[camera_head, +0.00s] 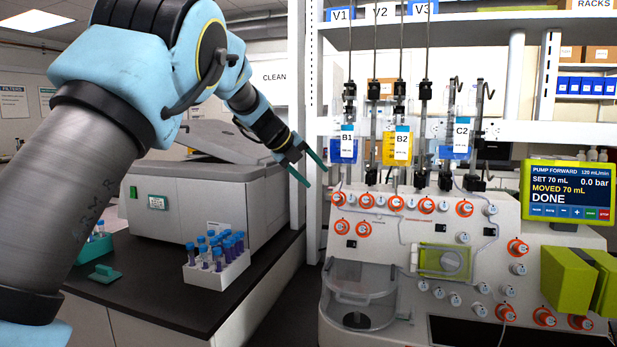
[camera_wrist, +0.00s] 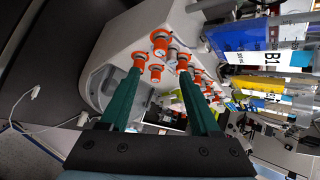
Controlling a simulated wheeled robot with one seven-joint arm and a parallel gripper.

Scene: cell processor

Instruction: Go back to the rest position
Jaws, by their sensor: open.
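My gripper (camera_head: 306,169) is open and empty, with two green fingers apart. It hangs in the air between the grey bench instrument and the cell processor (camera_head: 480,215), left of the bag labelled B1 (camera_head: 346,148). In the wrist view, my gripper (camera_wrist: 160,80) points at the processor's panel of orange-ringed knobs (camera_wrist: 162,38). Nothing is between the fingers. My blue and grey arm spans the left of the head view.
A white rack of purple tubes with blue caps (camera_head: 216,278) stands on the dark bench (camera_head: 178,305). A grey lidded instrument (camera_head: 200,185) sits behind it. Bags B2 (camera_head: 398,147) and C2 (camera_head: 458,138) hang above the processor. The pump screen (camera_head: 567,190) reads DONE.

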